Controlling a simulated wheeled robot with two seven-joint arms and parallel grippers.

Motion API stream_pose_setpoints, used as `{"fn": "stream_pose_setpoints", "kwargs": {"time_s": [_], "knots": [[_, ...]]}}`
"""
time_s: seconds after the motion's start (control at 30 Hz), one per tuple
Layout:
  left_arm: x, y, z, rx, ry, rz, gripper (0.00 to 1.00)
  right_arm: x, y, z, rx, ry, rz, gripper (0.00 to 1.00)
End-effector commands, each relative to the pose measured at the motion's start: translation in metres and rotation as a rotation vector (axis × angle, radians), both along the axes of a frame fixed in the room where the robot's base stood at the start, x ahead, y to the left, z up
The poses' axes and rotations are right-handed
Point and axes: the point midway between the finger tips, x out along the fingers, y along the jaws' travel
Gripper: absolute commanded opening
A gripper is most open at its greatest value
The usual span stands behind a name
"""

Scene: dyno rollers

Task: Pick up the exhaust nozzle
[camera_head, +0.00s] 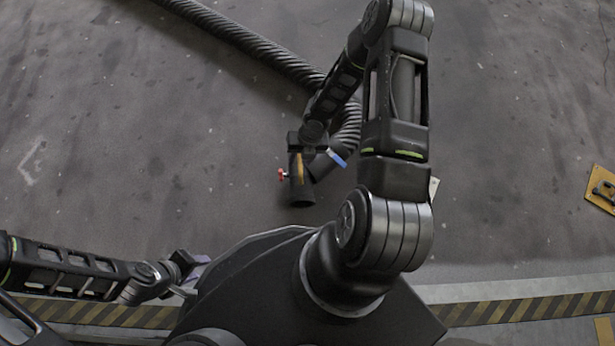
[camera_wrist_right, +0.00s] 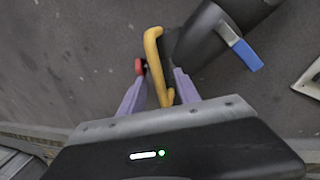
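The exhaust nozzle (camera_head: 301,190) lies on the floor at the end of a ribbed hose, a dark tube with a red knob, a blue lever and a yellow handle. In the right wrist view its yellow handle (camera_wrist_right: 154,60) runs between the fingers of my right gripper (camera_wrist_right: 158,88). These fingers are apart, one on each side of the handle, and do not look closed on it. In the head view my right gripper (camera_head: 308,146) is over the nozzle, partly hiding it. My left gripper (camera_head: 193,274) is at the lower left, far from the nozzle, with fingers apart and empty.
The ribbed dark hose (camera_head: 257,45) runs from the nozzle to the upper left. A yellow plate (camera_head: 597,187) with a dark fitting is on the floor at the right edge. A striped yellow and black strip (camera_head: 530,308) crosses the bottom. The floor left of the nozzle is clear.

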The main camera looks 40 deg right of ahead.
Motion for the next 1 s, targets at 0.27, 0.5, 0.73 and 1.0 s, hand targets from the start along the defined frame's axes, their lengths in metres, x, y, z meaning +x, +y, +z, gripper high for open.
{"fn": "stream_pose_setpoints", "kwargs": {"time_s": [0.27, 0.5, 0.73, 1.0], "knots": [[0.0011, -0.0001, -0.0041, 0.001, -0.004, 0.001, 0.36, 0.0015, 0.0011, -0.0077, 0.000, -0.001, -0.001, 0.39], [0.0011, -0.0001, -0.0041, 0.001, -0.004, 0.001, 0.36, 0.0013, 0.0012, -0.0077, 0.001, 0.000, -0.001, 0.39], [0.0010, 0.0000, -0.0040, 0.001, -0.004, 0.001, 0.36, 0.0013, 0.0013, -0.0076, 0.001, 0.000, -0.001, 0.36], [0.0009, 0.0001, -0.0040, 0.001, -0.004, 0.001, 0.36, 0.0013, 0.0013, -0.0076, 0.001, 0.000, -0.001, 0.13]]}}
